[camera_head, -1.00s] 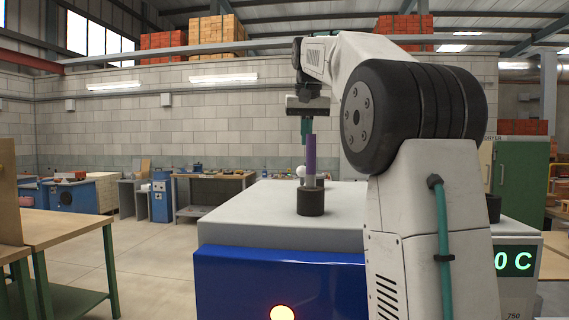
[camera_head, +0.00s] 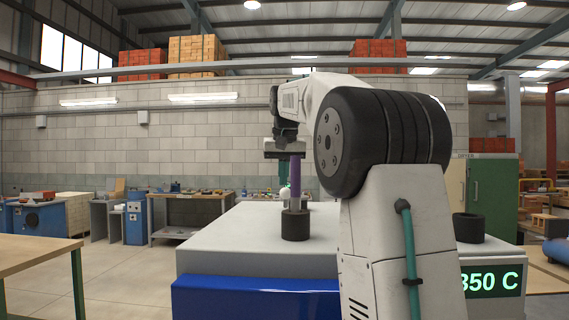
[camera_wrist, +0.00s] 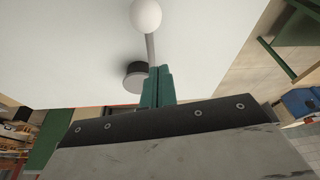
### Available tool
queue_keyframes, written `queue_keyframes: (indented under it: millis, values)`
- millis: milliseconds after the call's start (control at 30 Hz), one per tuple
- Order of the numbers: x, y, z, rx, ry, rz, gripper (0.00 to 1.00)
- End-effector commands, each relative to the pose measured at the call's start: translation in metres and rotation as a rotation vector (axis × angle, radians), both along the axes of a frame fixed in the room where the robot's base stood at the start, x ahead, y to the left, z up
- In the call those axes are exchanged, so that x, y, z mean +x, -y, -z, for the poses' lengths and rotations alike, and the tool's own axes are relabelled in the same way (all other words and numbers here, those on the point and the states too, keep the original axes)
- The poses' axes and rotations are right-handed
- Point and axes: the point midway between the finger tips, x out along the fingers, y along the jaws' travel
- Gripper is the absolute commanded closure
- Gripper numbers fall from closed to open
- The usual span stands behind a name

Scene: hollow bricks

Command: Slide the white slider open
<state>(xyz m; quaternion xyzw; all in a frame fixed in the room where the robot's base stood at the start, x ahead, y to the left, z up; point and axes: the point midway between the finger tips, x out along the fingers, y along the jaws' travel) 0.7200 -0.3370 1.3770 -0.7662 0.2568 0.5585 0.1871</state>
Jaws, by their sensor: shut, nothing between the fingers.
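A white ball knob on a curved grey stem (camera_wrist: 146,15) shows at the top of the wrist view; it looks like the slider's handle. In the head view the knob (camera_head: 284,194) is small and partly hidden behind a purple rod (camera_head: 296,178). My gripper (camera_wrist: 155,72) has its green fingers shut and empty, close to the stem and pointing toward the knob. Whether they touch the stem I cannot tell.
Another black cup (camera_head: 469,228) stands at the right, above a display (camera_head: 491,281) reading 350 C. A table (camera_head: 35,256) is at left. Floor between is clear.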

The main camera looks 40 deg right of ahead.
Motion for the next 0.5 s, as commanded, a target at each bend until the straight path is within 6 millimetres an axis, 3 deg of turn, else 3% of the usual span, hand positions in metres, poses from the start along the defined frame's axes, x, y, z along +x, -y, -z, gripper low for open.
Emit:
queue_keyframes:
  millis: [167, 300, 500]
  values:
    - [0.009, 0.006, 0.036, 0.002, -0.002, 0.0, 1.0]
    - [-0.011, -0.009, 0.027, -0.001, 0.002, 0.0, 1.0]
    - [-0.022, -0.017, 0.025, -0.001, 0.001, 0.0, 1.0]
